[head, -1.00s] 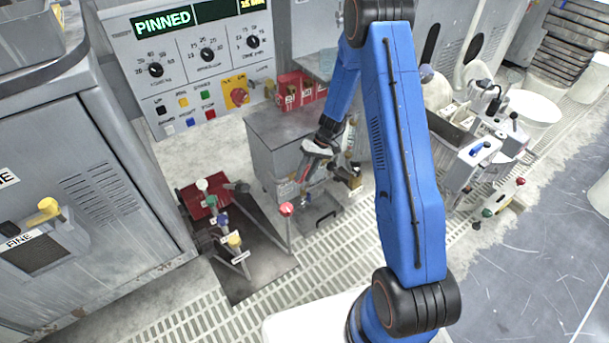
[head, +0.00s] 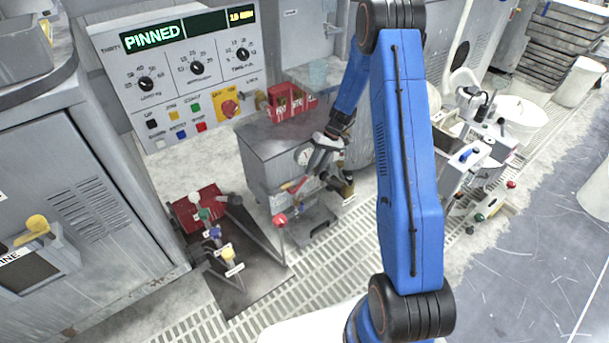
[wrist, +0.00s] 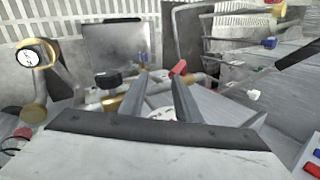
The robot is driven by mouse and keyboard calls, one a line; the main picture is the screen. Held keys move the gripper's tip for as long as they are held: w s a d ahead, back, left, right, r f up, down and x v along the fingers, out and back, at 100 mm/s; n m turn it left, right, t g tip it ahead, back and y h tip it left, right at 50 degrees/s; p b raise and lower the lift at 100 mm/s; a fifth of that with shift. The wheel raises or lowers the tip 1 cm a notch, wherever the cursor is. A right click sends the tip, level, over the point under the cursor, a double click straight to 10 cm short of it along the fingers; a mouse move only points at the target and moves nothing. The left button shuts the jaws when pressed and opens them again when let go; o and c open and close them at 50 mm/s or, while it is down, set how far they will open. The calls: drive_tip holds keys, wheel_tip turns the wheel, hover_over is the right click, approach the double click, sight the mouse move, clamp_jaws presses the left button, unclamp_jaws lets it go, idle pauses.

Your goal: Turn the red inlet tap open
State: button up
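A red tap lever (head: 294,186) sticks out at the front of the low grey cabinet in the head view. In the wrist view, its red end (wrist: 178,68) shows close to the tip of the right finger. My gripper (head: 318,160) is just above and right of the lever in the head view. In the wrist view, my gripper (wrist: 160,80) has its two fingers apart with nothing clearly held between them. Whether a finger touches the lever cannot be told. The tap's body is largely hidden behind the fingers.
A red-knobbed rod (head: 280,220) stands in front of the cabinet (head: 262,150). Colored levers (head: 213,233) stand on a dark plate at left.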

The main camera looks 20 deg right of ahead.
drive_tip(key=d, duration=0.1)
drive_tip(key=w+d, duration=0.1)
drive_tip(key=d, duration=0.3)
drive_tip(key=shift+w+d, duration=0.2)
drive_tip(key=shift+w, duration=0.2)
drive_tip(key=shift+c, duration=0.6)
